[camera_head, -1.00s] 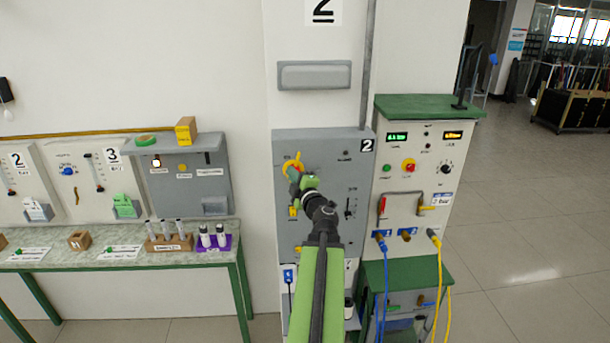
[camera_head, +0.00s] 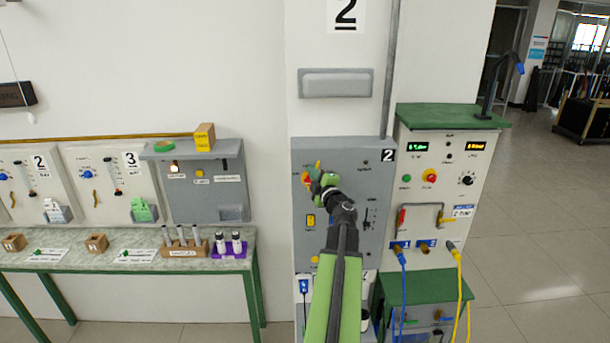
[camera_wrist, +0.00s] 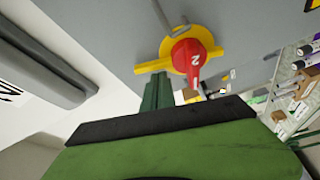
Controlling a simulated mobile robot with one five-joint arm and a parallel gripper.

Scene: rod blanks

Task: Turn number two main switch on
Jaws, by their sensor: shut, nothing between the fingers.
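The number two main switch is a red knob marked 2 on a yellow plate (camera_head: 306,179), on the grey panel (camera_head: 350,230) labelled 2. It also shows in the wrist view as the red knob (camera_wrist: 188,56), its pointed end towards the bottom of that picture. My gripper (camera_head: 318,186) is shut and empty, in front of the panel at the switch, and partly hides it in the head view. In the wrist view my green fingertips (camera_wrist: 168,92) lie just beside the knob and the yellow plate; whether they touch cannot be told.
A white cabinet (camera_head: 435,215) with a green top, knobs and blue and yellow cables stands right of the panel. A bench (camera_head: 120,258) with vials and blocks is on the left. A grey box (camera_head: 335,83) is above the panel. Open floor lies at right.

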